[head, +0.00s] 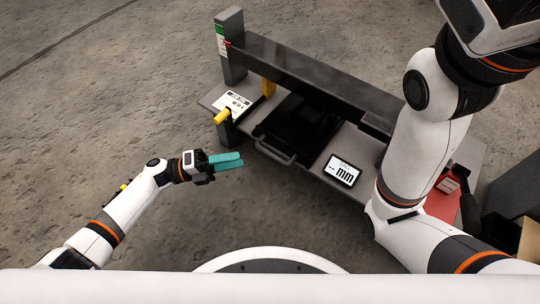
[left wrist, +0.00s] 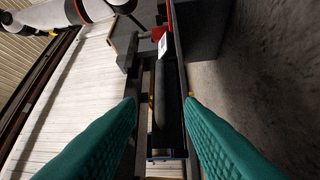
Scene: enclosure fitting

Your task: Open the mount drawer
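The mount drawer (head: 297,128) is a black unit set in the middle of the grey bench. Its bar handle (head: 274,153) shows at the bench's front edge. I cannot tell whether the drawer is fully shut. My left gripper (head: 241,159) has teal fingers and is to the left of the handle, apart from it. In the left wrist view its two fingers (left wrist: 160,145) stand wide apart with nothing held between them. My right arm comes in from the right and rises to the top right corner; its gripper is outside the view.
A dark beam (head: 310,72) runs along the bench's back from a grey post (head: 230,48). A yellow knob (head: 222,116) is at the front left. The floor left of the bench is clear.

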